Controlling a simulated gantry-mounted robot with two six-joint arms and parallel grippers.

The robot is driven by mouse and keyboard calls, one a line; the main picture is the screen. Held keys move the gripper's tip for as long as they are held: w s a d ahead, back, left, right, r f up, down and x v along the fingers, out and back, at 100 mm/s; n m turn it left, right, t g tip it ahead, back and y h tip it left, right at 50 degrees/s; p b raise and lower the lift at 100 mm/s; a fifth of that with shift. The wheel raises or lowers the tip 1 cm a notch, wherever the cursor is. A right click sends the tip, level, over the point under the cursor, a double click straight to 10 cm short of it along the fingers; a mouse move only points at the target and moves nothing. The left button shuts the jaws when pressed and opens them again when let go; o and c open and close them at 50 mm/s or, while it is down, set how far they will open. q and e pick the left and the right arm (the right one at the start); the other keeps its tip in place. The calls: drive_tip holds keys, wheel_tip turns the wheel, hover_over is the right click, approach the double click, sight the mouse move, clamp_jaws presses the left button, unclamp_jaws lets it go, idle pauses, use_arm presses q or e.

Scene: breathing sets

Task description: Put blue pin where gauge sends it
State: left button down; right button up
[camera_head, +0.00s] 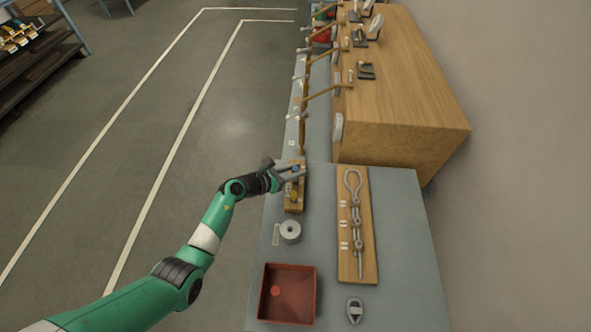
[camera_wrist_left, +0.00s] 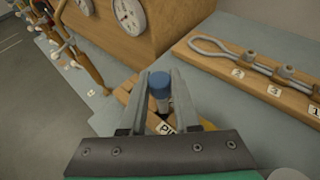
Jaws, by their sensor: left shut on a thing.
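The blue-topped pin (camera_wrist_left: 160,85) stands between the two fingers of my left gripper (camera_wrist_left: 158,100), with a grey shank below its blue head. In the head view my left gripper (camera_head: 291,172) is over the far end of a small wooden block (camera_head: 294,205), shut on the blue pin (camera_head: 295,169). I cannot tell whether the pin's lower end is still in the block. A yellow piece (camera_head: 294,195) is on the block's near part. A grey ring with a centre hole (camera_head: 290,231) lies nearer, beside a small label. Two round dial gauges (camera_wrist_left: 130,17) show on a wooden case.
A red-brown open tray (camera_head: 265,300) with a red disc inside lies at the near left of the grey bench (camera_head: 405,260). A wooden board (camera_head: 370,265) with a looped metal rod and numbered labels lies right of the block. A large wooden case (camera_head: 410,80) stands behind.

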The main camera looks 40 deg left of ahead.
use_arm(q)
drive_tip(key=shift+f+b, duration=1.85)
drive_tip(key=shift+f, duration=0.4)
drive_tip(key=c, duration=0.6)
unclamp_jaws()
drive_tip(key=shift+r, duration=0.1)
drive_tip(key=shift+o, duration=0.2)
drive_tip(key=shift+s+r+p, duration=0.2)
drive_tip(key=shift+s+p, duration=0.05)
drive_tip(key=shift+p, duration=0.1)
drive_tip(key=p+v, duration=0.4)
drive_tip(key=v, duration=0.7)
drive_tip(key=shift+p, duration=0.35)
drive_tip(key=shift+f, duration=0.15)
